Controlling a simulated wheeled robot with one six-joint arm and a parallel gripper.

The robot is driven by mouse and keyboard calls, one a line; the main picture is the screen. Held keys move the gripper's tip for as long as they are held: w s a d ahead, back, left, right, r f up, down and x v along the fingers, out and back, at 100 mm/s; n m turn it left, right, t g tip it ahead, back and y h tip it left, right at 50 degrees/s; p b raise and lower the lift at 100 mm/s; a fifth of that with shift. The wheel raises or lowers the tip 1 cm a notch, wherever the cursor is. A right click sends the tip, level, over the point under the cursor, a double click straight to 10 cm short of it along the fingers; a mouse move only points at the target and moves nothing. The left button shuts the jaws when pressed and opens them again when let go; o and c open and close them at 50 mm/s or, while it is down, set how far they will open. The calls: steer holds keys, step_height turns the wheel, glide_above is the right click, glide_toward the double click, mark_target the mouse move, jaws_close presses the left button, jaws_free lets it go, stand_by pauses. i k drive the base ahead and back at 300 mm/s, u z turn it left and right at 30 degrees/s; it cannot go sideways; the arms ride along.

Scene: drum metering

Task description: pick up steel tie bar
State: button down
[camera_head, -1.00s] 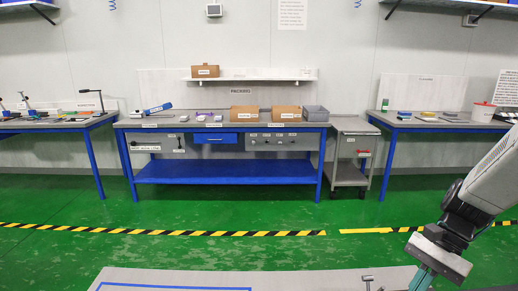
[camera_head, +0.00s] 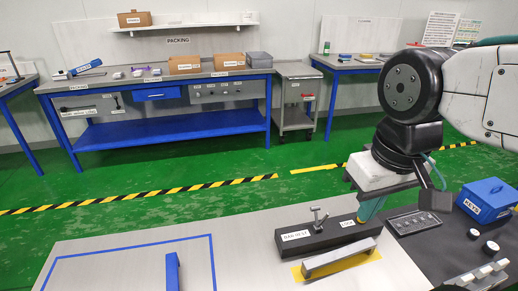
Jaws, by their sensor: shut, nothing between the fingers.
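A grey metal bar (camera_head: 340,257), which looks like the steel tie bar, lies at a slant on a yellow patch (camera_head: 371,256) on the near bench. Behind it is a long black block (camera_head: 315,240) with white labels and a small T-shaped handle (camera_head: 318,218) on top.
A blue-taped area (camera_head: 212,262) with a blue upright piece (camera_head: 172,270) is at left on the bench. A dark tray (camera_head: 414,222), a blue box (camera_head: 486,200) and small round parts (camera_head: 490,248) are on the right. Green floor (camera_head: 230,165) separates this from the packing table (camera_head: 150,85).

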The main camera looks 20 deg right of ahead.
mark_target(367, 245)
steer(key=z, duration=0.5)
steer(key=k, duration=0.95)
steer(key=u, duration=0.35)
steer(key=i, duration=0.5)
